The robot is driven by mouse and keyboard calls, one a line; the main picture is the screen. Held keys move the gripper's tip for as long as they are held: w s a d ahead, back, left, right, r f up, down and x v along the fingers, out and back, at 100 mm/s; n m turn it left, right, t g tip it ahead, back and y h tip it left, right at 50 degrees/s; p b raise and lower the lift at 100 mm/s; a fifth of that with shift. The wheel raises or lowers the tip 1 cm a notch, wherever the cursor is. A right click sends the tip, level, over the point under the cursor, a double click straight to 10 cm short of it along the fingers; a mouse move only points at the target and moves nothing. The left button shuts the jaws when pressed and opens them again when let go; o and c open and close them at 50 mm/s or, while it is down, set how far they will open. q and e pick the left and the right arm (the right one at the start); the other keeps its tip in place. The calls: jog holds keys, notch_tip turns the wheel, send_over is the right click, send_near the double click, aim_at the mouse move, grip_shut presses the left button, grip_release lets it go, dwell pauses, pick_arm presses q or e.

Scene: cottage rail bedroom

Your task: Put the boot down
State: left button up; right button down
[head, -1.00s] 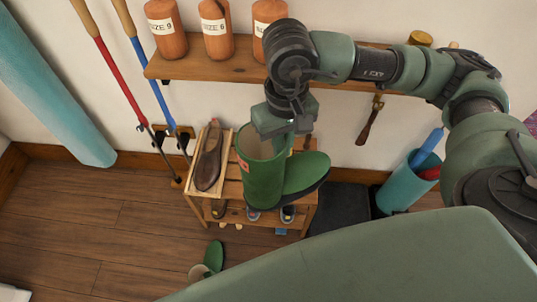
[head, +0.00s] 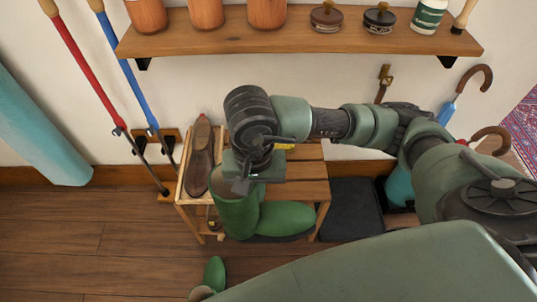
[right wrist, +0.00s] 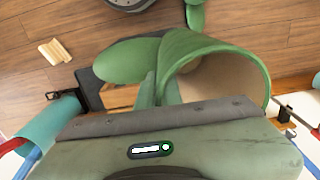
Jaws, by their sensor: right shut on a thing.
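A green boot (head: 236,217) hangs roughly upright from my right gripper (head: 252,182), toe pointing right in the head view. My right gripper is shut on the boot's upper rim; its fingers also show at the rim in the right wrist view (right wrist: 160,90). There the boot's open top (right wrist: 222,85) and its toe (right wrist: 130,60) show. The boot covers part of the front of a wooden shoe rack (head: 310,170). I cannot tell whether its sole touches anything. A second green boot (head: 214,272) is on the floor, partly hidden by my body. My left gripper is out of view.
A brown shoe (head: 199,160) lies on the rack's left side. A dark box or mat (head: 353,208) stands right of the rack. A wall shelf (head: 290,40) with jars is above. Poles (head: 85,60) lean at left. The wooden floor at left is clear.

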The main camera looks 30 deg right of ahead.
jog(key=w+d, duration=0.4)
jog(key=w, duration=0.4)
jog(key=w+d, duration=0.4)
jog(key=w, duration=0.5)
notch_tip(320, 180, down, 7)
jog(key=shift+w+d, duration=0.15)
jog(key=shift+d, duration=0.1)
jog(key=c, duration=1.9)
grip_release()
jog(key=shift+f, duration=0.1)
jog(key=shift+c, duration=0.2)
jog(key=o, duration=0.4)
jog(key=shift+c, duration=0.2)
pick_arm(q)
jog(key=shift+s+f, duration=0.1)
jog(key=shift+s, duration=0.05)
